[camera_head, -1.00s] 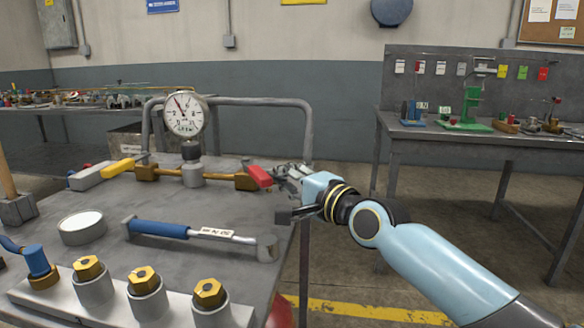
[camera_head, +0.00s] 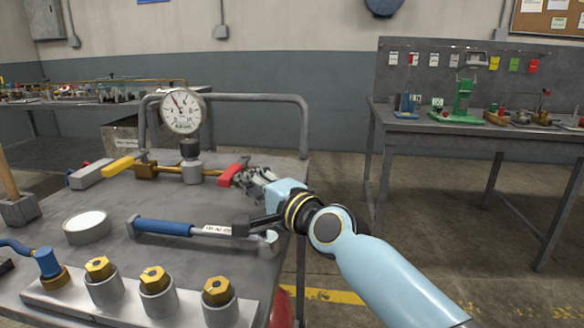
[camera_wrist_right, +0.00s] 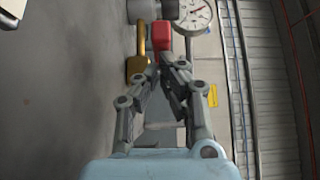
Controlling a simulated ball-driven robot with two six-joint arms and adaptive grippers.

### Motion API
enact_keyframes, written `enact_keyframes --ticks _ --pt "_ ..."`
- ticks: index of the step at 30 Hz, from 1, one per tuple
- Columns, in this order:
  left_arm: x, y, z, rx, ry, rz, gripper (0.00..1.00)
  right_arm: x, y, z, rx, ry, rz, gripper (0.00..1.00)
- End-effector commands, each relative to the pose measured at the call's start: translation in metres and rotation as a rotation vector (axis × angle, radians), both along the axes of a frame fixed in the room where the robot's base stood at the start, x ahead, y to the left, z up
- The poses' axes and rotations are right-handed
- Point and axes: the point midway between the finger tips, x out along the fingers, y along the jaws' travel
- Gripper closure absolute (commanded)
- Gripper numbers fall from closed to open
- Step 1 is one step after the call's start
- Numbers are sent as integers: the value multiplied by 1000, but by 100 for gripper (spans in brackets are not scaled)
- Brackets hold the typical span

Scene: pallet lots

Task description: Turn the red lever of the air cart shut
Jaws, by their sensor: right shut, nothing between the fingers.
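The red lever (camera_head: 230,174) sits at the right end of the brass pipe (camera_head: 207,173) on the air cart (camera_head: 190,262). Its handle slants toward the front left. My right gripper (camera_head: 246,178) is shut and empty, right beside the lever on its right side. The right wrist view shows the red lever (camera_wrist_right: 164,40) just beyond my shut fingertips (camera_wrist_right: 164,68), next to a brass fitting (camera_wrist_right: 137,58). I cannot tell whether the fingers touch the lever. The valve body under the lever is mostly hidden. My left gripper is out of view.
A rail (camera_head: 232,98) bounds the cart's back.

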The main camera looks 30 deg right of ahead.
Motion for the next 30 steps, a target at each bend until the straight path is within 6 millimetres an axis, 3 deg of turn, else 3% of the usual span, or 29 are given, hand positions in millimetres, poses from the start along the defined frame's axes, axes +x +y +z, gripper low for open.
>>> enact_keyframes --ticks 20,25,30 --pt "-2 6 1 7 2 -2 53 0 4 -1 2 4 4 100" --pt "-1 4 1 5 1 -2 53 -21 0 -2 1 4 2 100" --pt "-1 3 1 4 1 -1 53 -59 -8 -2 -2 6 1 100"
